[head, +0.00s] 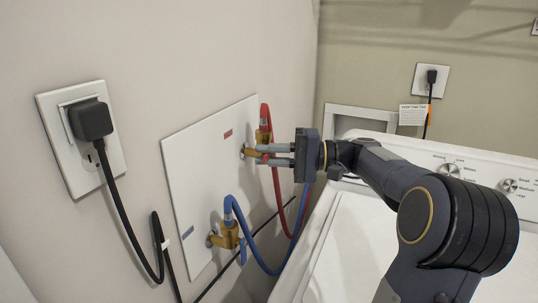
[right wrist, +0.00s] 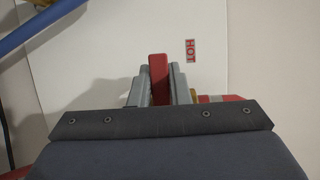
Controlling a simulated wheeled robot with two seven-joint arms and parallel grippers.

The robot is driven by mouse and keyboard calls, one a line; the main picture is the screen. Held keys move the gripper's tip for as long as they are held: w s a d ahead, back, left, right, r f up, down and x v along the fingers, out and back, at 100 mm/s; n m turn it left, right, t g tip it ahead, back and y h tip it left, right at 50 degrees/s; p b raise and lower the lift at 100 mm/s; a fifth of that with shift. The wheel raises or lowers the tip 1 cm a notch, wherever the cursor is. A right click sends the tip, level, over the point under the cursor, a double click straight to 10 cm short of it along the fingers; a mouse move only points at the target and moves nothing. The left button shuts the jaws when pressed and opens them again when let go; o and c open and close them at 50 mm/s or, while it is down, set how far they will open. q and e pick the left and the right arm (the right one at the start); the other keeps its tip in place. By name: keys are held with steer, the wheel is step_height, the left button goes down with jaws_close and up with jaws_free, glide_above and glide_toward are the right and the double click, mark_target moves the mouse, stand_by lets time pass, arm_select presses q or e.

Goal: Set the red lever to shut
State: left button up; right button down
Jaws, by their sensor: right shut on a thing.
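The red lever (right wrist: 158,80) stands between the two grey fingers of my right gripper (right wrist: 160,84) in the right wrist view, with its tip sticking out past them. In the head view my right gripper (head: 270,154) reaches in from the right and is shut on the lever at the upper brass valve (head: 264,136). The fingers hide most of the lever there, so its exact angle is hard to tell. A red HOT label (right wrist: 190,50) is on the white panel beside it. My left gripper is not in view.
The white wall panel (head: 190,150) also bears a lower brass valve (head: 229,236) with a blue hose (head: 262,262). A red hose (head: 277,190) hangs close by my right gripper. A white washer (head: 345,240) stands below my right arm. Black cords hang from a left outlet (head: 60,150).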

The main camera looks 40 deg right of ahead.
steer(key=c, duration=1.4)
jaws_free()
steer(key=shift+o, duration=0.2)
steer(key=v, duration=0.8)
steer(key=shift+b, duration=0.35)
steer(key=shift+a, duration=0.1)
